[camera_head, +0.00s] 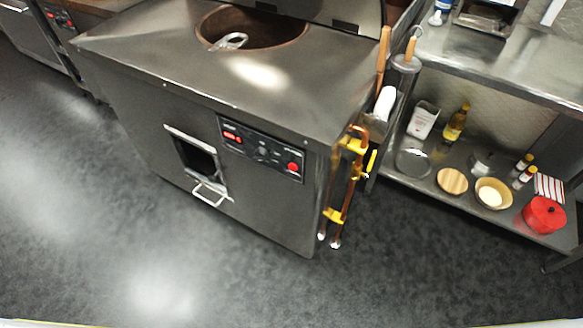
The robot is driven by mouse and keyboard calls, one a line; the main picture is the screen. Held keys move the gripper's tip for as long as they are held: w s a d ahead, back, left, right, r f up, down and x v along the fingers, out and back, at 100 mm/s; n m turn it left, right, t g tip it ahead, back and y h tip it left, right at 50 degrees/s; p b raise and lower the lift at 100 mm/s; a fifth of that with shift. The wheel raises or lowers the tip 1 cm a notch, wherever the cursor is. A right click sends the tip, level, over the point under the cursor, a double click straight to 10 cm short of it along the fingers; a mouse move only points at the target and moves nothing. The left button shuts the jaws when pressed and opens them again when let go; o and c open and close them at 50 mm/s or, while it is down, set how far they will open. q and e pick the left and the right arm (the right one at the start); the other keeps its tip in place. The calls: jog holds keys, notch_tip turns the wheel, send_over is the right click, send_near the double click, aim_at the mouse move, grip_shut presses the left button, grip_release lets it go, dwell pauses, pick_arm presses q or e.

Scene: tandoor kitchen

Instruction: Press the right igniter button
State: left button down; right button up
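The steel tandoor (230,80) stands at the upper middle, seen from above at a tilt. Its black control panel (258,150) is on the front face, right of a small square opening. The panel has a lit red display (232,138) at its left end, small controls in the middle, and a red round button (293,167) at its right end. The panel labels are too small to read, so I cannot tell which control is the right igniter button. Neither of my grippers is in view, and nothing touches the panel.
Copper pipes with yellow fittings (346,189) run down the tandoor's right side. A steel shelf (400,172) with bottles, bowls and a red pot (544,214) stands at the right. A handle (209,193) sticks out below the opening. The floor (150,240) in front is clear.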

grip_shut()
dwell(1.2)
